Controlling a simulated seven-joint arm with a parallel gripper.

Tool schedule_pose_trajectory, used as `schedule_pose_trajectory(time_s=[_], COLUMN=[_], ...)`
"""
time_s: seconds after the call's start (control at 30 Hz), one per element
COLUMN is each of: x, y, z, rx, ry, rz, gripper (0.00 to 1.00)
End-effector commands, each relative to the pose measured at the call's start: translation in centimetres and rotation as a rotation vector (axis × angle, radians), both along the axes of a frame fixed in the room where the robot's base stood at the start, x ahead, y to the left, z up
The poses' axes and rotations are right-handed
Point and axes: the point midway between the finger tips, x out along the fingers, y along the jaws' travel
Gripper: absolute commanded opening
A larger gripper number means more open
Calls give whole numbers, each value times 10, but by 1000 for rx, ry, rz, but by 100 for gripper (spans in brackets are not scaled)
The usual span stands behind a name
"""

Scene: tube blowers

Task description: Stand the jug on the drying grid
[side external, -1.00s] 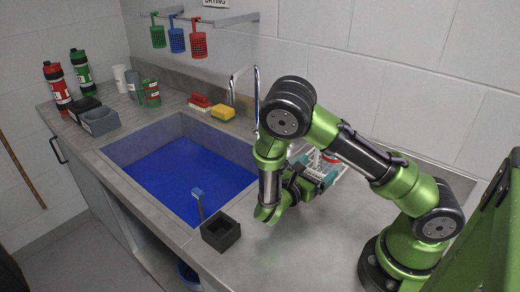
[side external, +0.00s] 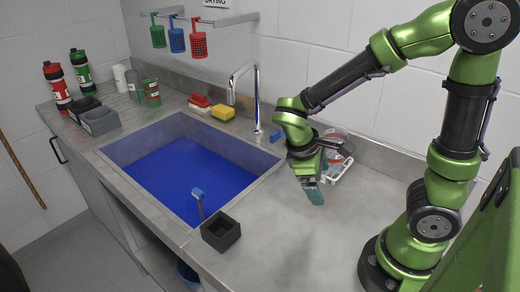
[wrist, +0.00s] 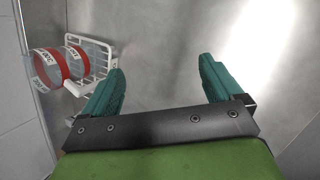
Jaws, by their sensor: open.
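A clear jug with red bands and white labels (wrist: 62,66) is at the white wire drying grid (wrist: 102,58), at the left of the wrist view. It overlaps the grid there and appears to stand on it, though its base is hidden. In the side view the jug (side external: 336,143) is partly hidden behind my gripper, and the grid (side external: 340,170) shows beside the wall. My gripper (wrist: 160,75) has teal fingers spread wide with only bare steel between them. It hangs in front of the grid, apart from the jug, in the side view (side external: 314,190).
The blue-floored sink (side external: 190,180) lies to the left, with a tap (side external: 257,95) behind it. A dark square holder with a blue brush (side external: 220,232) stands at its near right corner. The steel counter (side external: 300,240) in front is clear. The tiled wall is close behind the grid.

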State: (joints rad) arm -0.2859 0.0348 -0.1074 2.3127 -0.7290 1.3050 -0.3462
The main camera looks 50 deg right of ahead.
Motion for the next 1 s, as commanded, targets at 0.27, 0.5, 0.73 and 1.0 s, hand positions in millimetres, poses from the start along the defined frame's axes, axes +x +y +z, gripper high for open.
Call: schedule_pose_trajectory(time_s=[0.27, 0.5, 0.73, 1.0], x=[2, 3, 2, 2], y=[39, 53, 56, 56], z=[73, 121, 129, 129], rx=[417, 637, 679, 677], ry=[-549, -829, -876, -873], rz=[-416, -616, -652, -648], gripper=[93, 93, 93, 93])
